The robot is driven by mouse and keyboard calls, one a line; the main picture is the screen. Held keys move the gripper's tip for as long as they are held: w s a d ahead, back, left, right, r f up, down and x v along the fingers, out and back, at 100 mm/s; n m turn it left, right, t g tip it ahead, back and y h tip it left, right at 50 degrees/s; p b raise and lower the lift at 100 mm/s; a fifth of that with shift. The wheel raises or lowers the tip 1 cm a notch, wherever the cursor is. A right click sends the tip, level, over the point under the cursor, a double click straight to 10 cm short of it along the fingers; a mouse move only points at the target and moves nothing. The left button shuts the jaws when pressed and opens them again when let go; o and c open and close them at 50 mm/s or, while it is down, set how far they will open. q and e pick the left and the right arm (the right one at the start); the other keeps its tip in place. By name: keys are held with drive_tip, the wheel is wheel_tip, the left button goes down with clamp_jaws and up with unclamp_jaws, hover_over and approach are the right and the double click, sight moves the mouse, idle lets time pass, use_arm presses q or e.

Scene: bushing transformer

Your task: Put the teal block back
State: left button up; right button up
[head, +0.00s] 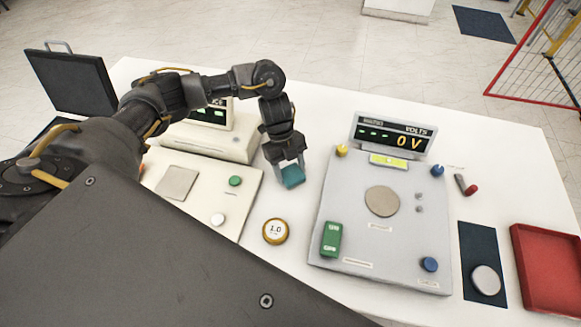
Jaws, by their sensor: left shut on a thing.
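The teal block (292,177) is between the fingers of my left gripper (289,168). The gripper points down and is shut on the block. The block is over the white table (300,118), in the gap between the cream device on the left and the grey device on the right. I cannot tell whether the block touches the table. My right gripper is not in view.
The cream device (212,143) has a green and a white button. The grey device (345,215) has a display (391,135) reading 0 V. A round 1.0 piece (276,231) stands between them. A dark mat (478,245) with a white disc and a red tray (548,270) are at right.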

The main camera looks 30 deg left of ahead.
use_arm(q)
drive_tip(key=o, duration=1.1)
drive_tip(key=shift+f, duration=0.1)
drive_tip(key=shift+r, duration=0.25)
drive_tip(key=b+v, duration=0.2)
drive_tip(key=v, duration=0.9)
drive_tip(key=shift+a+r, duration=0.15)
drive_tip(key=shift+r, duration=0.2)
drive_tip(key=shift+w, duration=0.1)
